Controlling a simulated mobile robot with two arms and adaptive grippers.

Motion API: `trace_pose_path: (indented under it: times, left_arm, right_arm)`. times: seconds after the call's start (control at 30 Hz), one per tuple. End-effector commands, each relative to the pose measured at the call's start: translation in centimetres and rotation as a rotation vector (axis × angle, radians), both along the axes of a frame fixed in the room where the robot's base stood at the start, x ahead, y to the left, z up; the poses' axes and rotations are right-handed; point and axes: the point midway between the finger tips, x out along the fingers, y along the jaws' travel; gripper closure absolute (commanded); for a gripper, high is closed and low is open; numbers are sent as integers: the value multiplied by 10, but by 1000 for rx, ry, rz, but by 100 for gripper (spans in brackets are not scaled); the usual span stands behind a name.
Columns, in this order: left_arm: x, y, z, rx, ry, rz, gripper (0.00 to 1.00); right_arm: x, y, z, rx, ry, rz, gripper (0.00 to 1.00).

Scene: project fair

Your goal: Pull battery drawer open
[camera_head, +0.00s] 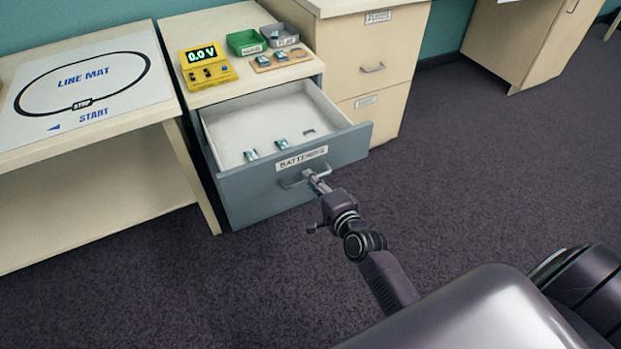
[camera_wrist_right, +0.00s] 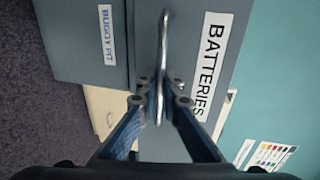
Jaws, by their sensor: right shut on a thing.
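The grey battery drawer (camera_head: 235,193), labelled BATTERIES, stands pulled well out of its cabinet in the head view. Several small battery-like items lie on its pale floor, including one near the front (camera_head: 282,144). My right gripper (camera_head: 318,183) is shut on the drawer's handle (camera_head: 291,184) at the front face. In the right wrist view the handle (camera_wrist_right: 164,50) runs between the fingers of the right gripper (camera_wrist_right: 160,100), beside the BATTERIES label (camera_wrist_right: 211,65). My left gripper is not in view.
A yellow meter reading 0.0 V (camera_head: 207,66), a green bin (camera_head: 246,42) and a grey bin (camera_head: 280,36) stand on the cabinet top. A table with a line mat (camera_head: 120,75) is at left. Carpeted floor (camera_head: 470,150) is clear at right.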

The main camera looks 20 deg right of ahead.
Motion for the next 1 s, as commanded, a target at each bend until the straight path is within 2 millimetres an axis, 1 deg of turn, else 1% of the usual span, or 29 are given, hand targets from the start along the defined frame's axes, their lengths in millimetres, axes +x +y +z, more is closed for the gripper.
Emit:
trace_pose_path:
  times: [0.03,0.1,0.37,0.47,0.57,0.67,0.8,1.0]
  left_arm:
    - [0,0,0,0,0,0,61]
    - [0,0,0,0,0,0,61]
    - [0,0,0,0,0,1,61]
    - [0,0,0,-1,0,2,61]
    - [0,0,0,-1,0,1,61]
    - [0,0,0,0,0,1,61]
    - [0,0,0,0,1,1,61]
    - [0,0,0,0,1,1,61]
  right_arm:
    - [0,0,-1,0,2,1,93]
    - [0,0,-1,0,2,1,87]
    - [-1,0,-1,0,1,0,87]
    - [-5,0,0,0,2,0,87]
    - [-15,0,1,0,2,0,87]
    - [-31,-1,5,0,3,0,87]
    - [-58,-2,10,0,4,1,87]
    - [-92,-3,17,-1,4,1,87]
